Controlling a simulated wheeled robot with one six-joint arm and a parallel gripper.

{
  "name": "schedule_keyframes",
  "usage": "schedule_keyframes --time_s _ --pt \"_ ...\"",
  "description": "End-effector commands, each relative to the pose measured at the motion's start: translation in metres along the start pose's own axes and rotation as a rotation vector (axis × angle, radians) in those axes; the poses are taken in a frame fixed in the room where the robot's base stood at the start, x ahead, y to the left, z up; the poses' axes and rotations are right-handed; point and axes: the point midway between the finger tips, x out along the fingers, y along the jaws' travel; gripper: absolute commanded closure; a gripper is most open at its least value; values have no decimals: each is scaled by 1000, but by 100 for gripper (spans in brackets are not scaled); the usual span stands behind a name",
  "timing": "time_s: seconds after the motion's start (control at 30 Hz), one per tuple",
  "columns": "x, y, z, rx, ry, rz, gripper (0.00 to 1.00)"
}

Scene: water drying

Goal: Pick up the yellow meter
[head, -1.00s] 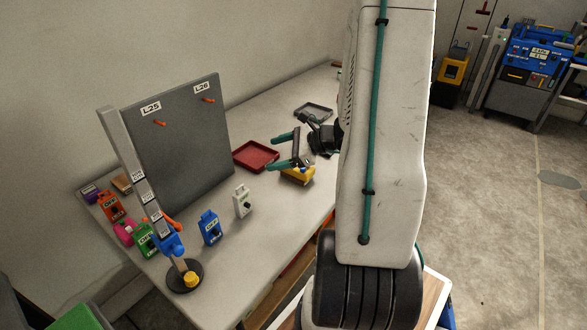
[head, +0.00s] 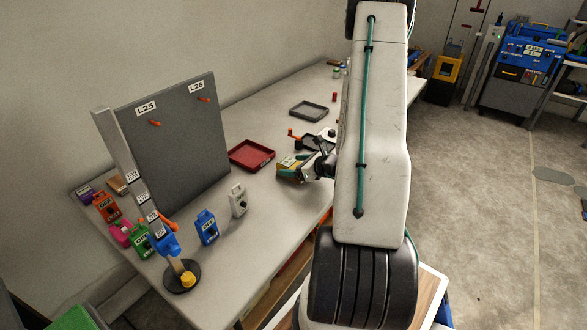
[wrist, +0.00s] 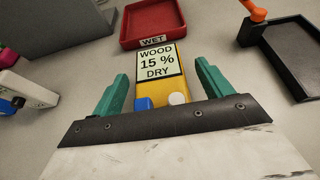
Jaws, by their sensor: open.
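The yellow meter (head: 288,168) lies on the table near its right edge, in front of the red tray. In the wrist view the yellow meter (wrist: 168,91) shows a screen reading "WOOD 15 % DRY", with a blue and a white button at its near end. My gripper (head: 292,174) is at the meter, seen from the side and partly hidden by my arm. In the wrist view my gripper (wrist: 160,86) is open, with one green finger on each side of the meter and gaps between. Whether the fingers reach down to the meter's height I cannot tell.
A red tray (head: 232,163) marked "WET" lies just beyond the meter, and a dark tray (wrist: 270,50) is to the right. A white device (head: 238,201) and a blue device (head: 206,228) stand left. A grey panel (head: 170,165) stands behind them.

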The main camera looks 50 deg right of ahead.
Motion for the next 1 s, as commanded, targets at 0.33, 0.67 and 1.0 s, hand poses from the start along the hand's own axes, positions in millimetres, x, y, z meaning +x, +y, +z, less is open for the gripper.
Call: schedule_keyframes --time_s 0.33,0.67,1.0 --pt "5 0 0 1 0 0 36" --pt "5 0 0 0 -1 0 82" --pt "1 0 10 -1 -1 0 82"
